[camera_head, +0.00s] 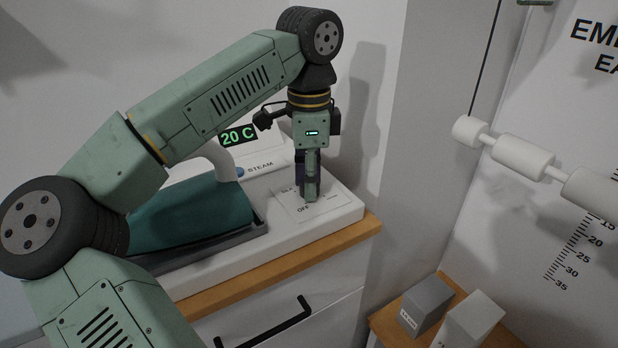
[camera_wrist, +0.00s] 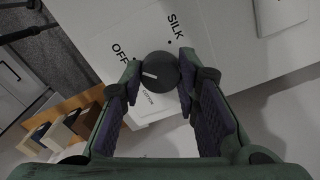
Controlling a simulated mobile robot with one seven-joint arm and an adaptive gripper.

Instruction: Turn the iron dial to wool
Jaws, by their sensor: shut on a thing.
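The iron dial (camera_wrist: 158,70) is a round dark knob with a white pointer mark on its left side. In the wrist view the mark points left, roughly between OFF and a small label that seems to read COTTON; SILK is above the dial. No WOOL label is readable. My gripper (camera_wrist: 160,78) is shut on the dial, one finger on each side. In the head view my gripper (camera_head: 308,193) points down at the white panel (camera_head: 340,208) near OFF, and its fingers hide the dial. The teal iron (camera_head: 190,213) rests in its grey cradle to the left.
A green "20 C" display (camera_head: 238,135) and a blue button by STEAM (camera_head: 240,172) are behind the iron. The white base stands on a wooden-topped cabinet (camera_head: 275,265). A wall is close behind my gripper. Grey blocks (camera_head: 427,305) stand lower right.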

